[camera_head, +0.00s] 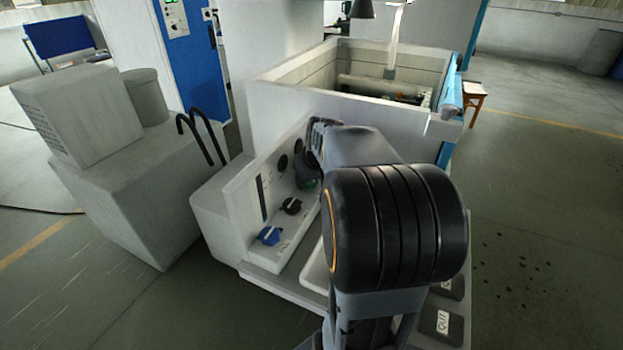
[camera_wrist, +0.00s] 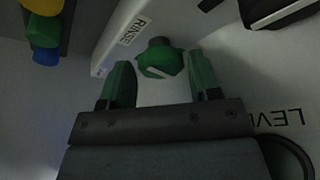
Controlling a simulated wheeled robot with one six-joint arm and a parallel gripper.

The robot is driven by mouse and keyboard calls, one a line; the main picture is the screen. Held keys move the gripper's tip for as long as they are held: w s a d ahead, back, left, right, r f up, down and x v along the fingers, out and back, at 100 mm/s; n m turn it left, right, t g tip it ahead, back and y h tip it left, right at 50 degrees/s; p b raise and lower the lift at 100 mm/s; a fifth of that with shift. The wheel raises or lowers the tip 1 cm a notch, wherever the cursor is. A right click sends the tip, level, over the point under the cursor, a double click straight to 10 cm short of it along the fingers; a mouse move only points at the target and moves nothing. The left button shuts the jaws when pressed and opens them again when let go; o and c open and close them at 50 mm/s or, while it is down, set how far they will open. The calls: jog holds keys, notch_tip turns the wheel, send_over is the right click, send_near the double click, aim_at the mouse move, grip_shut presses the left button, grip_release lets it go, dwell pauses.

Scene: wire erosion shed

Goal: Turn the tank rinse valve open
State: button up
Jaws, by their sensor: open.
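The rinse valve is a green knob (camera_wrist: 160,59) with a white pointer mark, beside a white strip labelled RINSE (camera_wrist: 133,31) in the wrist view. My gripper (camera_wrist: 159,72) is open, with one green-padded finger on each side of the knob. A gap shows between each finger and the knob, so it is not gripped. In the head view a bit of the green knob (camera_head: 311,184) shows below my gripper (camera_head: 305,170), at the back of the panel's knob row. My arm hides much of that area.
A black knob (camera_head: 293,205) and a blue knob (camera_head: 270,235) stand nearer on the same panel. In the wrist view, a black knob (camera_wrist: 283,10) is at the top right. An open machine tank (camera_head: 345,52) lies behind. A grey cabinet (camera_head: 125,190) stands left.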

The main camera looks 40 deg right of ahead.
jog(key=shift+w+f, duration=0.1)
jog(key=shift+f, duration=0.1)
jog(key=shift+c, duration=0.5)
jog(key=c, duration=0.5)
jog(key=shift+d+f+n+y+b, duration=0.15)
jog(key=shift+n+y+b, duration=0.15)
jog(key=shift+n+b, duration=0.4)
jog(key=shift+c, duration=0.3)
jog(key=shift+r+n+y, duration=0.2)
jog(key=shift+n+y, duration=0.1)
jog(key=shift+n, duration=0.5)
jog(key=o, duration=0.7)
jog(key=shift+c, duration=0.2)
jog(key=v, duration=1.3)
jog(key=shift+s+r, duration=0.3)
jog(key=shift+r, duration=0.05)
